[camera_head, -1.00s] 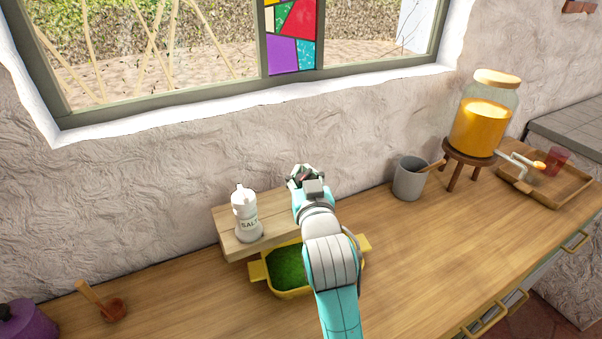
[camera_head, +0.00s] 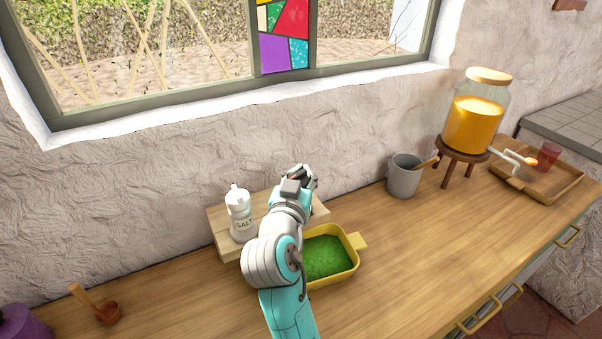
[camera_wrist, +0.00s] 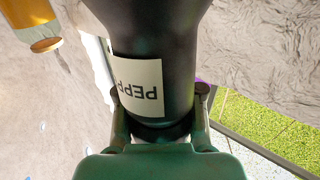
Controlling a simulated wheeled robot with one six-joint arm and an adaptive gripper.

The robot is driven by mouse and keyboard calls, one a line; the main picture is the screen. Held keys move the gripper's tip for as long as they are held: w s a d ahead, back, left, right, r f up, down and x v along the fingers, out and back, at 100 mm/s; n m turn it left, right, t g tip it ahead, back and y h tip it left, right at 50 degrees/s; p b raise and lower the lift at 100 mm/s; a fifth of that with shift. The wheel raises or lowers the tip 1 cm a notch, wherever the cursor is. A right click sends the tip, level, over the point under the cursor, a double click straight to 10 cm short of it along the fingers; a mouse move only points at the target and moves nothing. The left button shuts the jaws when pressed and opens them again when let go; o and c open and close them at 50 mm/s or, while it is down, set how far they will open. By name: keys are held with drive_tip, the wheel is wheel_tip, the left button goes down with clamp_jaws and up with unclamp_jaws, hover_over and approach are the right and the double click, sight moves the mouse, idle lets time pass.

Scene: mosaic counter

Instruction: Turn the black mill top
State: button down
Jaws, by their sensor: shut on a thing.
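The black pepper mill (camera_wrist: 170,50) fills the middle of the wrist view. Its white label shows upside down, with "PEPP" readable. My gripper (camera_wrist: 160,112) has one finger on each side of the mill's narrower end, low in that picture, and is shut on it. In the head view my gripper (camera_head: 304,176) is at the back of the wooden shelf (camera_head: 222,230). There my arm and gripper hide most of the mill.
A white salt mill (camera_head: 240,215) stands on the shelf just left of my arm. A yellow dish (camera_head: 349,272) with green contents is right of my arm. A grey cup (camera_head: 404,178) and a juice jar (camera_head: 474,120) stand further right. The counter's middle right is clear.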

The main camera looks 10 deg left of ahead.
drive_tip(key=c, duration=0.9)
unclamp_jaws()
drive_tip(key=s+a, duration=0.1)
drive_tip(key=s, duration=1.1)
drive_tip(key=shift+o, duration=0.3)
